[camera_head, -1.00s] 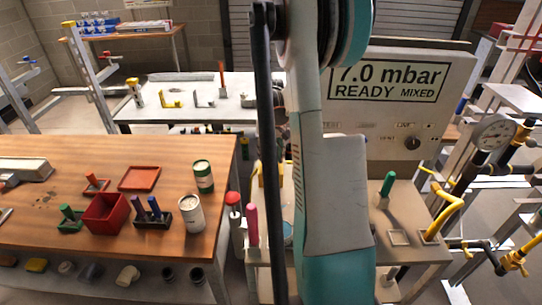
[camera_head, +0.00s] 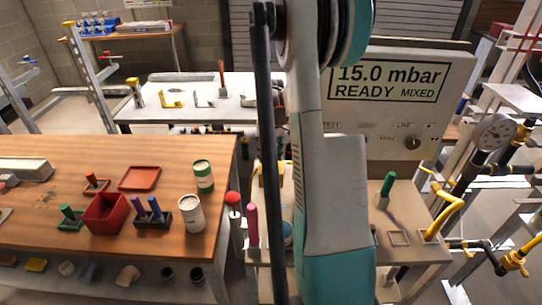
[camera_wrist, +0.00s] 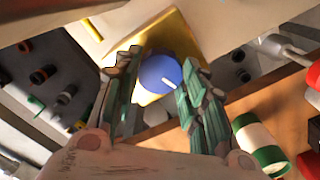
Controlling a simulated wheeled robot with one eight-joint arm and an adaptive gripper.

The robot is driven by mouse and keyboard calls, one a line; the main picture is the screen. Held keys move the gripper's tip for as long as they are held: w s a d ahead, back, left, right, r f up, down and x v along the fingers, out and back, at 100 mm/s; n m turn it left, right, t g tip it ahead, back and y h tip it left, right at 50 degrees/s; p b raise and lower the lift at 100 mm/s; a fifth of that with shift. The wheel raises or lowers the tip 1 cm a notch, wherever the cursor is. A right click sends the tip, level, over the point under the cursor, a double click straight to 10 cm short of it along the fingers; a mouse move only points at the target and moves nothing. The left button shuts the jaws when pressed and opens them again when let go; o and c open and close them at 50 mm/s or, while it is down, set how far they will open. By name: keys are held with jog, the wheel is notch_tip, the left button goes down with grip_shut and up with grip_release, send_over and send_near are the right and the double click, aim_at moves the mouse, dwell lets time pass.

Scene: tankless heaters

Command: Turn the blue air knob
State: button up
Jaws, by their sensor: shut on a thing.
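The blue air knob (camera_wrist: 158,78) shows in the wrist view as a round blue disc with a white pointer mark, on a yellow plate (camera_wrist: 172,32). My gripper (camera_wrist: 163,62) is shut on it, with one green-lined finger on each side. In the head view the knob and my gripper are hidden behind my arm. The display panel (camera_head: 387,82) in the head view reads 15.0 mbar, READY, MIXED.
A round gauge (camera_head: 492,133) with yellow pipework stands at the right. A wooden bench (camera_head: 60,165) at the left holds a red box (camera_head: 106,213) and cans. A pink-handled tool (camera_head: 252,224) stands close to my arm.

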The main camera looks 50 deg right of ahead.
jog(key=o, duration=1.1)
jog(key=shift+c, duration=0.2)
notch_tip(320, 180, up, 12)
